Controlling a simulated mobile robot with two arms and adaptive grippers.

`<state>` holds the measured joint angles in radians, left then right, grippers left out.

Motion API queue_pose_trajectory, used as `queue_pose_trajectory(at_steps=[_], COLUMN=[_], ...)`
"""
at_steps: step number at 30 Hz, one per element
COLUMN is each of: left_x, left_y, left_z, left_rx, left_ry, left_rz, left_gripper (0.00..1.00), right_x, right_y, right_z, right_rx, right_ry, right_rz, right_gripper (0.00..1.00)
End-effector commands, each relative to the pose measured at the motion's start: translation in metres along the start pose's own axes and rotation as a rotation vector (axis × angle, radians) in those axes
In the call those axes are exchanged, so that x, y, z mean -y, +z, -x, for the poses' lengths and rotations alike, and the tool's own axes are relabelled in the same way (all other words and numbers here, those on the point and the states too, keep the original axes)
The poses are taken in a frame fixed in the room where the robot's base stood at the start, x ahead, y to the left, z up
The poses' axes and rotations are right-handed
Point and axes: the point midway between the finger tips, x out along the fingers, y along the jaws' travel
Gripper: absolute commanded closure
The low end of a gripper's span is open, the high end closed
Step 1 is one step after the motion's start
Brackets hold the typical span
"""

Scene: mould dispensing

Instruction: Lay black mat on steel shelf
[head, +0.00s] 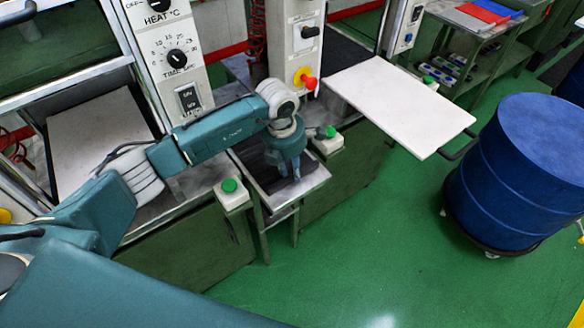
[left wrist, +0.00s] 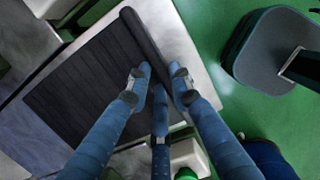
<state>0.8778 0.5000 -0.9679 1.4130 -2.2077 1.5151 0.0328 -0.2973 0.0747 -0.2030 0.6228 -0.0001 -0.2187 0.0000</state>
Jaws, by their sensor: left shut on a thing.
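The black mat (head: 258,166) lies over the small steel shelf (head: 306,183) between two machines. In the left wrist view the mat (left wrist: 75,85) looks ribbed and flat over most of its area. Its edge nearest the fingers (left wrist: 145,38) is thicker, raised or rolled. A bare strip of the shelf (left wrist: 188,45) shows beyond that edge. My left gripper (head: 290,172) points down over the shelf, shut on the mat's near edge; its fingers also show in the wrist view (left wrist: 161,90). The gripper and arm hide part of the mat in the head view. My right gripper is not in view.
Green push buttons on boxes (head: 231,190) (head: 326,136) stand on both sides of the shelf. A white board (head: 400,105) projects at the right machine, another (head: 97,130) lies in the left one. A blue drum (head: 530,160) stands right. Green floor in front is clear.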

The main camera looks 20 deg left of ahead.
Motion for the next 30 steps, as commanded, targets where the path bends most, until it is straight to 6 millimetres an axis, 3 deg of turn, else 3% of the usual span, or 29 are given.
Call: queue_pose_trajectory(at_steps=[7,8,11,23,30], left_x=[0.0,0.0,0.0,-0.001,-0.002], left_y=[0.0,0.0,0.0,0.001,0.002], left_z=[-0.002,-0.003,-0.002,0.007,0.053], left_rx=[0.002,0.001,0.001,0.002,0.006], left_ry=[0.001,0.0,0.0,0.002,0.004], left_rz=[0.0,0.0,0.0,0.0,-0.001], left_gripper=[1.0,0.77,0.6,0.6,0.6], right_x=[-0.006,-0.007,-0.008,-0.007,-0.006], right_y=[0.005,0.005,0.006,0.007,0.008], right_z=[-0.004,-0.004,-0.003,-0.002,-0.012], right_rx=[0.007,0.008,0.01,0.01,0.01], right_ry=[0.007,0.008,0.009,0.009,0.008], right_rz=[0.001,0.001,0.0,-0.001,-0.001], right_gripper=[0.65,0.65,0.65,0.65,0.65])
